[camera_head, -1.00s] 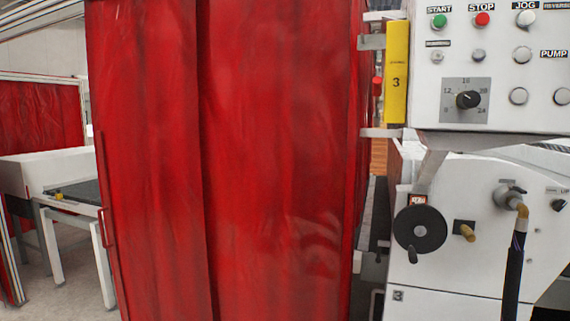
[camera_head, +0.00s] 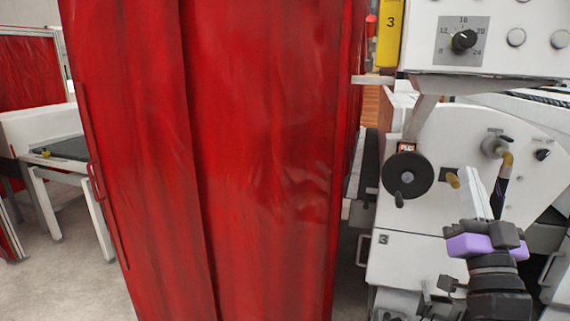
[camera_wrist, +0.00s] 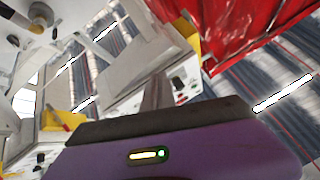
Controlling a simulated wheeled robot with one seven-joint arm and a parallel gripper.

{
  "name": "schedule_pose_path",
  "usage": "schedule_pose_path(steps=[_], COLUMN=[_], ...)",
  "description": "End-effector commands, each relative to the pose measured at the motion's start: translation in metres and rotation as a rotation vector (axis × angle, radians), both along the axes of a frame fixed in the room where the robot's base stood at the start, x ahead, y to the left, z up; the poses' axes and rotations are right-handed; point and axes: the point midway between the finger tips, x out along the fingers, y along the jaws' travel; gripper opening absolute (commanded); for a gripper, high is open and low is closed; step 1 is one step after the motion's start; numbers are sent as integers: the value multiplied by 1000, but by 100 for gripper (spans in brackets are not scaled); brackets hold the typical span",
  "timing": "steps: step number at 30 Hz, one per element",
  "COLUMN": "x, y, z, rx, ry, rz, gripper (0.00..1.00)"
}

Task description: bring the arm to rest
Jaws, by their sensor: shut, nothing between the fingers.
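My gripper (camera_head: 484,228) stands at the lower right of the head view, black with a purple band, pointing up on my dark wrist. It is shut with nothing in it. Behind it in the picture is the white side of the roller coater (camera_head: 410,245); I cannot tell how far apart they are. In the wrist view, my gripper's purple and black body (camera_wrist: 170,140) fills the bottom; its fingertips are hard to make out there.
A tall red curtain panel (camera_head: 260,150) fills the middle. The machine carries a black handwheel (camera_head: 407,174), a brass-coloured elbow fitting (camera_head: 507,160) with a hose, and a control panel (camera_head: 490,50). A white table (camera_head: 60,170) stands at left. Bare floor (camera_head: 60,280) shows at lower left.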

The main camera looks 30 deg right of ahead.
Motion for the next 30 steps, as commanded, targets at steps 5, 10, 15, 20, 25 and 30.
schedule_pose_path(steps=[5,10,15,20,25,30], x=[2,-8,-29,-58,-97,-145], y=[53,105,158,205,251,287], z=[-73,-132,-183,-225,-265,-303], rx=[40,61,71,73,74,80], ry=[109,221,347,475,627,798], rz=[44,97,166,244,344,451], gripper=[0,0,0,0,0,0])
